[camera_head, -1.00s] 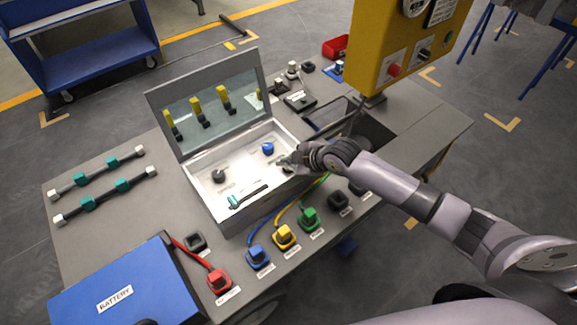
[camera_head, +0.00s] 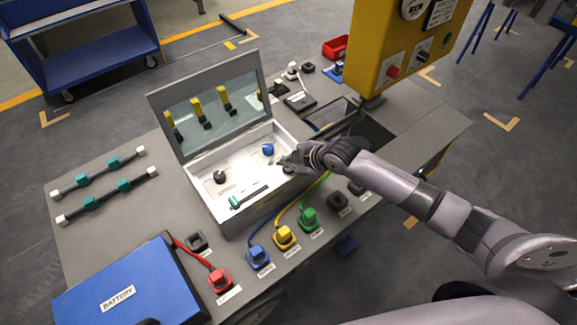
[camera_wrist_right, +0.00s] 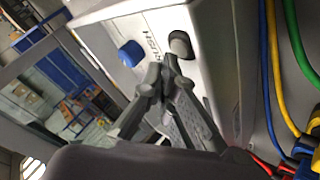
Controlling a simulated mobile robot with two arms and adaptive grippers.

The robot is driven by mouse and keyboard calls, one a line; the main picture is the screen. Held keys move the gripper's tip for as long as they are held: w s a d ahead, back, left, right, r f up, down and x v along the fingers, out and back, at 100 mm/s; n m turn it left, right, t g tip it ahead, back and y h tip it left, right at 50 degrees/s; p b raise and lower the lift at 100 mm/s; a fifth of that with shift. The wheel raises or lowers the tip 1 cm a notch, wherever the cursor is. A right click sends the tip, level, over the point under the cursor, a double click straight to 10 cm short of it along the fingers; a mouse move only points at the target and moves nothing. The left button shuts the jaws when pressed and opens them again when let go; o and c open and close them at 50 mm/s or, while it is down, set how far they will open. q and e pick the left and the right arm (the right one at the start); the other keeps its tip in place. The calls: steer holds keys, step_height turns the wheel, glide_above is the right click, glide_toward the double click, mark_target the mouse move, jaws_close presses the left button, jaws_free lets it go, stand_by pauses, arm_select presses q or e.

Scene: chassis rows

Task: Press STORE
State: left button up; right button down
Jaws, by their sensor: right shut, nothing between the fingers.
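An open grey box (camera_head: 229,219) with a white inside panel stands on the bench, its lid raised. The panel holds a blue knob (camera_head: 267,149), a black knob (camera_head: 219,177) and a teal-ended lever (camera_head: 248,197). In the right wrist view the blue knob (camera_wrist_right: 131,53) and a dark grey rounded button (camera_wrist_right: 181,44) flank small print, and I cannot read STORE on it. My right gripper (camera_head: 284,161) is shut and empty over the panel's right side; its fingertips (camera_wrist_right: 164,68) show between blue knob and grey button, contact unclear. My left gripper is out of view.
A yellow control post (camera_head: 372,62) rises behind the right arm. A blue battery (camera_head: 75,302) sits at front left, with cabled red, blue, yellow and green plugs (camera_head: 307,218) along the front edge. Two rods (camera_head: 107,196) lie left of the box.

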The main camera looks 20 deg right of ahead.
mark_target(288, 170)
step_height(288, 170, up, 6)
steer(key=p, duration=0.5)
stand_by(0.6)
